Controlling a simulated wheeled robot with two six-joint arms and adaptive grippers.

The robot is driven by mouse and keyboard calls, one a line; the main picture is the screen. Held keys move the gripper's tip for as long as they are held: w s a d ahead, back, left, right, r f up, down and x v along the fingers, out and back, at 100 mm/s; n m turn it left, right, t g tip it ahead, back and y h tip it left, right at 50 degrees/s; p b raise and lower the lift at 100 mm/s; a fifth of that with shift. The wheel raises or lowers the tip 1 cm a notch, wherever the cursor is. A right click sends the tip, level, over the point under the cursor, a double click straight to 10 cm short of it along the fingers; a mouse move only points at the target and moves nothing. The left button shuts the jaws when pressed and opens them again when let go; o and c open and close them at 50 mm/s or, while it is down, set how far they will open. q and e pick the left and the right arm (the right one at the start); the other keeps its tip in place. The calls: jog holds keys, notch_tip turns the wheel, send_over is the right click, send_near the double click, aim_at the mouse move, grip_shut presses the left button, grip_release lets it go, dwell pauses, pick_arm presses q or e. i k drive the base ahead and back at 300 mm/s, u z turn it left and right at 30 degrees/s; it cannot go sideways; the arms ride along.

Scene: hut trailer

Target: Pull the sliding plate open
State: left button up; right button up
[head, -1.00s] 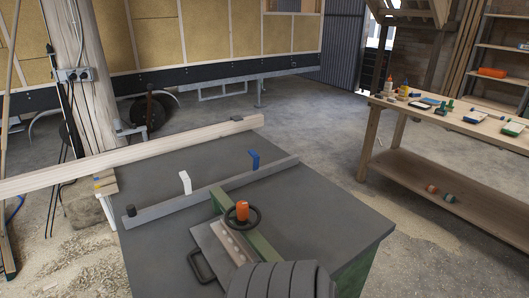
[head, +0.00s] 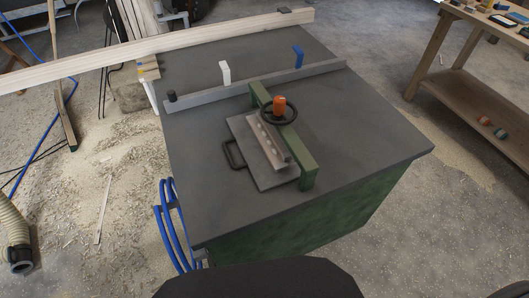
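The sliding plate (head: 245,136) is a flat grey plate on top of the dark grey machine table (head: 220,208). A black loop handle (head: 234,154) sticks out from its left edge. A green bar (head: 303,160) crosses over the plate, with a black handwheel (head: 265,110) and an orange knob (head: 279,105) on it. A light strip with several holes (head: 268,141) lies along the plate beside the green bar. Neither of my grippers is in view.
A grey fence (head: 210,91) with a white tab (head: 225,72) and a blue tab (head: 298,57) crosses the table behind the plate. A long wooden beam (head: 130,52) lies farther back. A workbench (head: 462,60) stands at right. The table's front is clear.

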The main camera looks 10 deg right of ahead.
aim_at(266, 177)
jog(key=u, duration=0.95)
jog(key=k, duration=0.7)
jog(key=z, duration=0.95)
jog(key=i, duration=0.5)
